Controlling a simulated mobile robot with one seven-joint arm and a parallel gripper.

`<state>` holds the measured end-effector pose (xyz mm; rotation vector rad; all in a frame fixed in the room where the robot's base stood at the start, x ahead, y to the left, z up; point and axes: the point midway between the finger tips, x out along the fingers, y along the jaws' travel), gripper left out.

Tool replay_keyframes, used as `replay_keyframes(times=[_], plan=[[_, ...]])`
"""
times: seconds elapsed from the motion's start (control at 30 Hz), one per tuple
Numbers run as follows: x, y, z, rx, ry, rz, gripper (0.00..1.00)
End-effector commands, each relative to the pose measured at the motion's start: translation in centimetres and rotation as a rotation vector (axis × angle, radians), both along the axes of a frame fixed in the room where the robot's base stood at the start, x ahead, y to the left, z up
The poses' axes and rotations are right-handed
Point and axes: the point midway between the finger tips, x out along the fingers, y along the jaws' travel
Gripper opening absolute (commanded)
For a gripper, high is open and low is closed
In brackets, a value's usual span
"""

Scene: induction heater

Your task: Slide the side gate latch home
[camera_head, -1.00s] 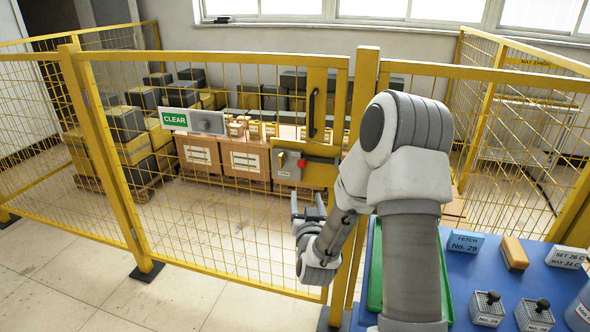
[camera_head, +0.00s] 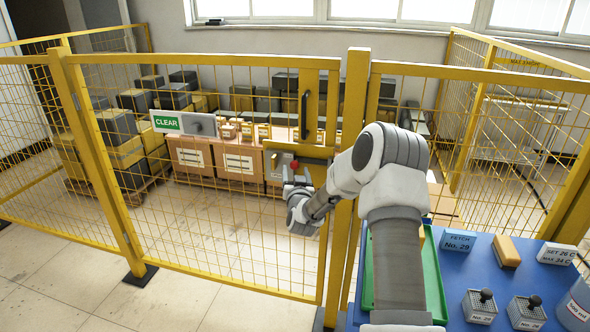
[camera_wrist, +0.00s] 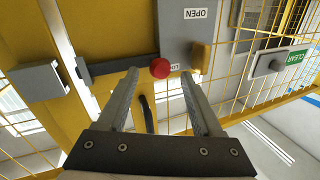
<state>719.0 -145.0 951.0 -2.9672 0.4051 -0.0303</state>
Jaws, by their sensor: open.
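The gate latch shows in the head view as a grey plate (camera_head: 275,166) with a red knob (camera_head: 294,165), on the yellow side gate (camera_head: 190,59). In the wrist view the red knob (camera_wrist: 160,68) sits on a dark bolt bar (camera_wrist: 110,67) that runs left toward a grey bracket (camera_wrist: 38,82) on the post. The bar's end is close to the bracket; whether it enters cannot be told. My gripper (camera_wrist: 159,80) is open and empty, its fingertips to either side of the knob in the picture. It also shows in the head view (camera_head: 297,184), just below the latch; contact is unclear.
An "OPEN" label (camera_wrist: 201,13) is on the latch plate, upside down in the wrist view. A green "CLEAR" sign (camera_head: 167,122) hangs on the mesh. The blue table (camera_head: 455,290) with a green tray (camera_head: 432,270) and small items stands at the lower right.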

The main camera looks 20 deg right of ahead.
Motion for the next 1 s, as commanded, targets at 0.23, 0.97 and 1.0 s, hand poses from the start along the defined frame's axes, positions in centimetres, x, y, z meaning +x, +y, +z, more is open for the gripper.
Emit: replay_keyframes(times=[0.23, 0.97, 1.0], plan=[[2.1, -0.5, 0.0, 0.002, -0.001, 0.0, 0.67], [2.5, -0.7, 0.0, 0.0, 0.0, 0.001, 0.04], [2.5, -0.7, 0.0, 0.0, 0.0, 0.001, 0.0]])
